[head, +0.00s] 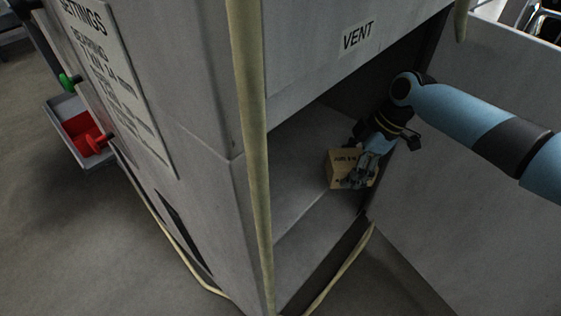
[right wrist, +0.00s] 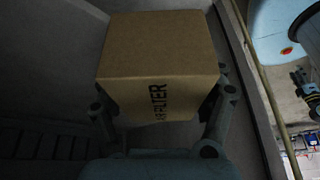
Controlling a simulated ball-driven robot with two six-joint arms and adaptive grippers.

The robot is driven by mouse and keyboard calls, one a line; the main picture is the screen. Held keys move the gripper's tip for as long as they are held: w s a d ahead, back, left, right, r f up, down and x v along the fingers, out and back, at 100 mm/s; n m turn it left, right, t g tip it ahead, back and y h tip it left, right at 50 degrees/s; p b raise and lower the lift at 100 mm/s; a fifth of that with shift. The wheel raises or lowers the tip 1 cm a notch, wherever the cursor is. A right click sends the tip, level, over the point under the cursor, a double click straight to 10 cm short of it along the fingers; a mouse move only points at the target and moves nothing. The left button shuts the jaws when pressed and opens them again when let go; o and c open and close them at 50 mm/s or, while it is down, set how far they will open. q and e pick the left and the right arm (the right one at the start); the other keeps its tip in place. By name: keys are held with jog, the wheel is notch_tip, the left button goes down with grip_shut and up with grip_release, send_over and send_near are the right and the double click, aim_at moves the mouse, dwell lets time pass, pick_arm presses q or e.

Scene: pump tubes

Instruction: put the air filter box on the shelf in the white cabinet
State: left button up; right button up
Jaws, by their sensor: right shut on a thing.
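The air filter box (head: 342,166) is a small brown carton with black lettering. In the head view it is inside the open white cabinet (head: 190,110), at the shelf (head: 300,180). My right gripper (head: 365,175) is shut on the box, at its right side in the head view. I cannot tell whether the box's underside touches the shelf. My left gripper is not in view.
The cabinet's open door (head: 460,150) stands to the right, behind my right arm. A "VENT" label (head: 357,36) is on the panel above the opening. Yellow tubes (head: 250,150) run down the cabinet's front corner. A grey bin with red contents (head: 75,130) stands at the left.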

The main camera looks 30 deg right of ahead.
jog(key=b, duration=0.2)
send_over(274, 189)
jog(key=d, duration=0.1)
jog(key=shift+s+d, duration=0.15)
jog(key=shift+s, duration=0.15)
notch_tip(274, 189, down, 3)
jog(key=shift+f+b, duration=0.1)
jog(key=shift+b, duration=0.6)
jog(key=shift+f, duration=0.25)
jog(key=shift+r, duration=0.15)
jog(key=o, duration=1.3)
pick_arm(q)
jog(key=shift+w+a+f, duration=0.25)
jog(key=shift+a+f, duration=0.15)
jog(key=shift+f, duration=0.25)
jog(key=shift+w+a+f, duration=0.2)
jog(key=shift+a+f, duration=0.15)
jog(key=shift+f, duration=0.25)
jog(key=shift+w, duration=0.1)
